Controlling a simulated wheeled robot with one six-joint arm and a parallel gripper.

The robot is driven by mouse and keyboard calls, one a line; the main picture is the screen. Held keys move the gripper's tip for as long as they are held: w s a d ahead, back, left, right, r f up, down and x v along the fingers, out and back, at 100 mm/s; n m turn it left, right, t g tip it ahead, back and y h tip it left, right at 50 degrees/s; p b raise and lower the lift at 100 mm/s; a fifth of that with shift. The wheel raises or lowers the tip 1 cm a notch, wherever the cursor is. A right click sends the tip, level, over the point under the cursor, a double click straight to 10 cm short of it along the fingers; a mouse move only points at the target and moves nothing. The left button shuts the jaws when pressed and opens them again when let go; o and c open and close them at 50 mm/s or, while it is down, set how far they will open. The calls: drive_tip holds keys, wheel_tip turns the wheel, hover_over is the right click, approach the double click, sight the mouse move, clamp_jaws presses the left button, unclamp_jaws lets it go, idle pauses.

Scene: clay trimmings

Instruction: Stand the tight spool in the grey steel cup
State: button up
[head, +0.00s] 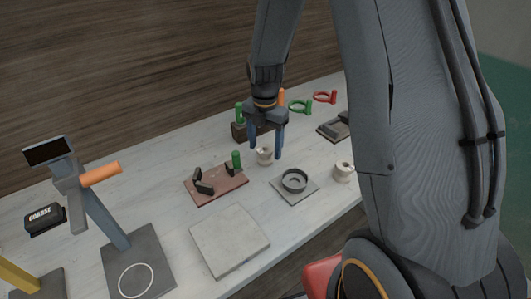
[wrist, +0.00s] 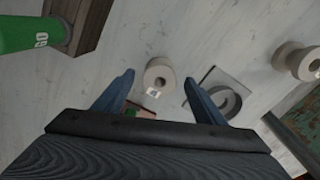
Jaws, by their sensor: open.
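A pale cream spool (head: 265,155) stands on the bench between the lowered fingers of my gripper (head: 265,159). My gripper (wrist: 160,79) is open, with one blue fingertip on each side and gaps to the spool. A second cream spool (head: 343,172) stands near the front edge; I cannot tell which is the tight one. The grey steel cup (head: 294,181) sits on a square grey plate, and one finger partly hides the cup (wrist: 232,103) in the wrist view.
A reddish board (head: 220,193) with dark blocks and a green handle lies left of the cup. A pale slab (head: 230,240) is in front. A dark block (head: 239,133) with a green handle stands behind my gripper.

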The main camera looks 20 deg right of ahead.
drive_tip(key=shift+f, duration=1.1)
drive_tip(key=shift+c, duration=0.4)
drive_tip(key=c, duration=1.3)
drive_tip(key=shift+r, duration=0.15)
